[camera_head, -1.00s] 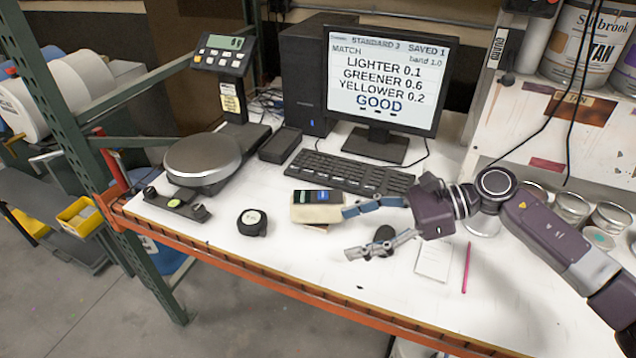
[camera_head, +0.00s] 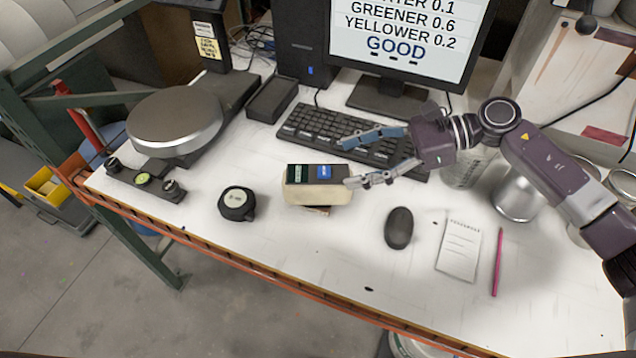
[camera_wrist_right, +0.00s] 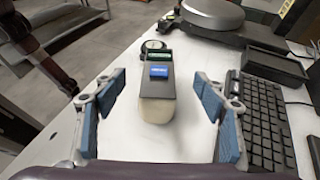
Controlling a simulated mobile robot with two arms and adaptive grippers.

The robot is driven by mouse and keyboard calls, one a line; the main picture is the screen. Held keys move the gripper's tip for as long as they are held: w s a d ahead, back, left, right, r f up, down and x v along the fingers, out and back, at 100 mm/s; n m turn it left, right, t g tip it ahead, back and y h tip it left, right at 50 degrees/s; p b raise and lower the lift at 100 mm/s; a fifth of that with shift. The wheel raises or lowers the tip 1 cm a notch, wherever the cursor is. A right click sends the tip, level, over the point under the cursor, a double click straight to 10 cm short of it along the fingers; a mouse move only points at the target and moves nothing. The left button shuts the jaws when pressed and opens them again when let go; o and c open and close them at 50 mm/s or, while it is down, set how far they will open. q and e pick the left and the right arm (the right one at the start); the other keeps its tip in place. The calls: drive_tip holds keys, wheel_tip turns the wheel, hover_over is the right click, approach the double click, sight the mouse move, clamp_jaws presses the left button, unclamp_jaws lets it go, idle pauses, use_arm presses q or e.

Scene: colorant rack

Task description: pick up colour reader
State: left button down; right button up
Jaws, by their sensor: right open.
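The colour reader is a cream, block-shaped device (camera_head: 318,192) with a dark top and a small blue screen. It lies on the white bench in front of the keyboard, on top of something thin and brown. In the right wrist view the colour reader (camera_wrist_right: 157,105) sits between and beyond the two fingers, with its blue screen facing up. My right gripper (camera_head: 347,160) is open and empty, just right of the colour reader. In the right wrist view the blue-padded fingers of my right gripper (camera_wrist_right: 166,118) are spread wide on either side. My left gripper is out of view.
A keyboard (camera_head: 340,132) lies behind the reader. A round black puck-like object (camera_head: 236,204) is to its left, and a mouse (camera_head: 398,228), notepad (camera_head: 459,250) and pink pencil (camera_head: 497,262) are to its right. A scale (camera_head: 175,122) stands at left. The front bench strip is mostly clear.

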sight(352, 172)
wheel_tip(352, 172, down, 4)
drive_tip(key=b, duration=0.2)
drive_tip(key=shift+w+r+b, duration=0.1)
drive_tip(key=shift+r+b, duration=0.1)
drive_tip(key=shift+b, duration=0.2)
use_arm(q)
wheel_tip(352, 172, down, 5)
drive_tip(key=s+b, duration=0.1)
drive_tip(key=b, duration=0.1)
use_arm(e)
drive_tip(key=shift+w+f, duration=0.1)
drive_tip(key=shift+f, duration=0.7)
drive_tip(key=shift+a+f+p, duration=0.1)
drive_tip(key=shift+a+p, duration=0.5)
drive_tip(key=p+x, duration=0.1)
drive_tip(key=x, duration=0.1)
drive_tip(key=p+x, duration=0.1)
drive_tip(key=x, duration=0.1)
drive_tip(key=p+x, duration=0.1)
drive_tip(key=shift+s+a, duration=0.35)
drive_tip(key=shift+a, duration=0.1)
drive_tip(key=shift+a+f, duration=0.35)
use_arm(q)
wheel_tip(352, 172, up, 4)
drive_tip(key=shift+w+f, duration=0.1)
use_arm(e)
drive_tip(key=shift+c, duration=0.3)
drive_tip(key=shift+d, duration=0.1)
clamp_jaws()
drive_tip(key=shift+w+r, duration=0.15)
